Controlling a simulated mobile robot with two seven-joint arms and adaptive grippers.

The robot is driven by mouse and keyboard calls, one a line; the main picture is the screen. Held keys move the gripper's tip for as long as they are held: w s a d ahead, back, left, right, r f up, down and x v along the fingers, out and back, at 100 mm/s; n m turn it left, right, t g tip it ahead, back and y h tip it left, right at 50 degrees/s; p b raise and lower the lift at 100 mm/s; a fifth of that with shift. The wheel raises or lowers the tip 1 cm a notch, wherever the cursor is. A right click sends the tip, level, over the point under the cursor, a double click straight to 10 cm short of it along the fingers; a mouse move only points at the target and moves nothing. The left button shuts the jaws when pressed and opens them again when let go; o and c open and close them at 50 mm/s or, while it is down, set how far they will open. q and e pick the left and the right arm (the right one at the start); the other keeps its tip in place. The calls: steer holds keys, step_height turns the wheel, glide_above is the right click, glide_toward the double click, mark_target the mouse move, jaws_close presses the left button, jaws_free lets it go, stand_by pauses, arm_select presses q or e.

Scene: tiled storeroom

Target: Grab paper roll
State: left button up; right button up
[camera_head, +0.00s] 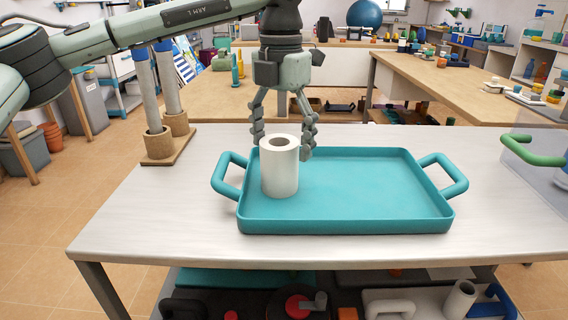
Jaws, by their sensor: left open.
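A white paper roll (279,172) stands upright in the left part of a teal tray (350,226) with two side handles. The tray rests on a light-topped table (160,215). My left gripper (283,147) points down from above, its fingers spread open. My right gripper is not in view.
A wooden stand with two upright posts (158,148) is at the table's back left corner. A green handle (532,151) is at the right edge. Several items fill the shelf below. The rest of the tray and the table's front left are clear.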

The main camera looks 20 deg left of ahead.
mark_target(278, 165)
arm_select(q)
steer(key=f, duration=0.5)
steer(key=shift+a+f, duration=0.35)
steer(key=shift+a, duration=0.05)
steer(key=shift+w, duration=0.1)
steer(key=c, duration=1.3)
steer(key=shift+r, duration=0.15)
